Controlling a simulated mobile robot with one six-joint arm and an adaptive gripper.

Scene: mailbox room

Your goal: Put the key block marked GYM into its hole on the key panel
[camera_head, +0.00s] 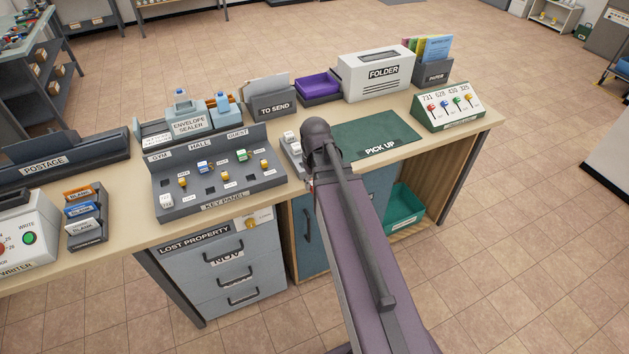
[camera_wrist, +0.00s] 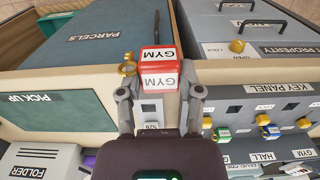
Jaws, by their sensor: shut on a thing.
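My gripper (camera_wrist: 161,95) is shut on a red block (camera_wrist: 157,53) with white faces marked GYM. The block sits between the two fingertips, with its GYM marks facing the wrist camera. The grey key panel (camera_wrist: 285,104) is to the right of the block, apart from it. In the head view the key panel (camera_head: 214,209) stands on the desk, sloped, with GYM, HALL and GUEST labels, several coloured blocks, brass knobs and dark square holes. My gripper and the held block are hidden behind my arm in the head view.
A brass knob (camera_wrist: 128,66) shows beside the block; I cannot tell its distance. Left of the panel stands a blank-key rack (camera_head: 88,232). Behind it is the envelope sealer (camera_head: 190,126). The green PICK UP mat (camera_head: 385,130) is clear. LOST PROPERTY drawers (camera_head: 228,270) are below the panel.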

